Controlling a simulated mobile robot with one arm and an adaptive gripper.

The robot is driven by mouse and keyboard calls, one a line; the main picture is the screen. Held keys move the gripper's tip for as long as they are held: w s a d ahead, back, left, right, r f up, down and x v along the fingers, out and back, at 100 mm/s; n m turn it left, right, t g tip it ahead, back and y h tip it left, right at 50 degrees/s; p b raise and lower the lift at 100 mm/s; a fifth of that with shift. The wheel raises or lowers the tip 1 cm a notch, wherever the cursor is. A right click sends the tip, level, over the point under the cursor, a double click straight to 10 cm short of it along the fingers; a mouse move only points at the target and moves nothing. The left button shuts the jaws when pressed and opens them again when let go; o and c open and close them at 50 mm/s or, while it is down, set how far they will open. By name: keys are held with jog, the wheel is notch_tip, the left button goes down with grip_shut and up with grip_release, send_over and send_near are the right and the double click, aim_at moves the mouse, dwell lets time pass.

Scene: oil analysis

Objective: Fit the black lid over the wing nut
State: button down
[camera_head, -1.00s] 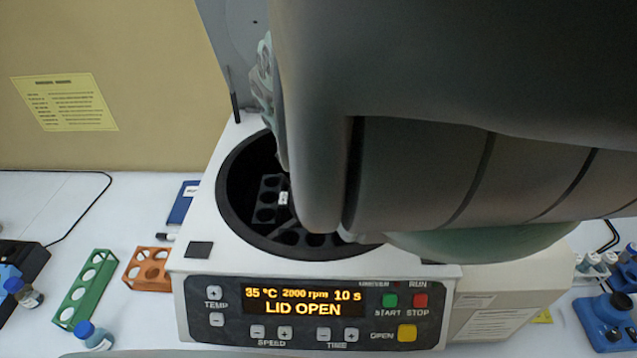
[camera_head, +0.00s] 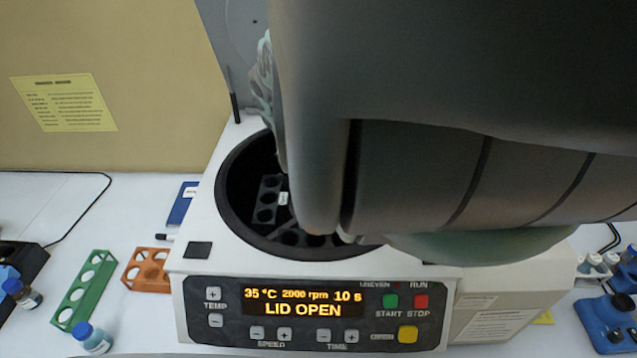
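The centrifuge (camera_head: 225,268) stands in the middle with its round black bowl open. Its display reads "LID OPEN". Inside the bowl, a black rotor with round tube holes (camera_head: 268,198) shows on the left and along the front. The middle and right of the bowl are hidden behind my dark arm. I cannot make out the wing nut or the black lid. My gripper is not clearly visible; my arm covers the upper right and reaches over the bowl.
A green rack (camera_head: 83,290) and an orange rack (camera_head: 147,268) stand left of the centrifuge. A blue device (camera_head: 608,320) stands at the right. A yellow notice (camera_head: 64,103) hangs on the back wall.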

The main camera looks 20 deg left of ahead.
jog(key=shift+c, duration=0.8)
grip_release()
jog(key=shift+r+p, duration=2.1)
jog(key=shift+r, duration=1.4)
grip_shut()
jog(key=shift+f, duration=0.2)
